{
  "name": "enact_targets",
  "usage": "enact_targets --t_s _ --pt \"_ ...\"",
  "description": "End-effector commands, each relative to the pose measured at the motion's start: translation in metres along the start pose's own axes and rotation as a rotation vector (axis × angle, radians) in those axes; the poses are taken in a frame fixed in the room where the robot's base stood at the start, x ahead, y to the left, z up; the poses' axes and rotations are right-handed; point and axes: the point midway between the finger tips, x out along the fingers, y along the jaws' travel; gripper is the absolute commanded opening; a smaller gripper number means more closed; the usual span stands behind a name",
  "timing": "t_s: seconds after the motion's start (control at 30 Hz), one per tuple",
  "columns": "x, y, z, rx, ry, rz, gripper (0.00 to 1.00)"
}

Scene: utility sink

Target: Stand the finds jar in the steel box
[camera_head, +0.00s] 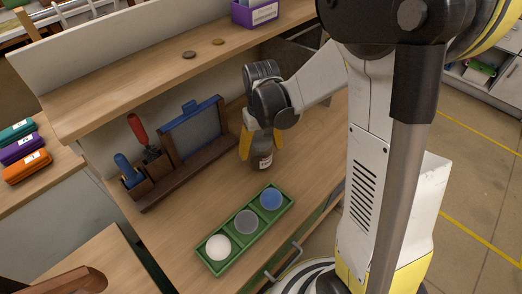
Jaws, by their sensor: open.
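A small dark jar (262,161) with a pale label, likely the finds jar, stands on the wooden worktop. My gripper (262,145) points down over it, with its yellow fingers apart. The fingers are at the jar's upper part, seemingly one on each side; whether they touch it I cannot tell. The jar's top is hidden by the gripper. I cannot make out a steel box for certain; a dark grey shape behind my arm at the back right is partly covered.
A green tray (206,257) with three round lids or pots lies in front of the jar. A wooden tool rack (184,175) with red and blue handles stands left. A raised shelf (120,91) runs behind, holding a purple box (262,14) and two small discs.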

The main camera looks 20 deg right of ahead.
Motion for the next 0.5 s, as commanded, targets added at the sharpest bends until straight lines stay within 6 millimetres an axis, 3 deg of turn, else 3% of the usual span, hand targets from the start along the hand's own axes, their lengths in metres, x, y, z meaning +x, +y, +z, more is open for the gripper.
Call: enact_targets --t_s 0.03,0.2,0.5 --pt "-0.015 0.0 0.001 0.0 0.0 0.0 0.8" --pt "-0.056 0.0 0.001 0.0 0.0 0.0 0.8" --pt "-0.099 0.0 0.001 0.0 0.0 0.0 0.8"
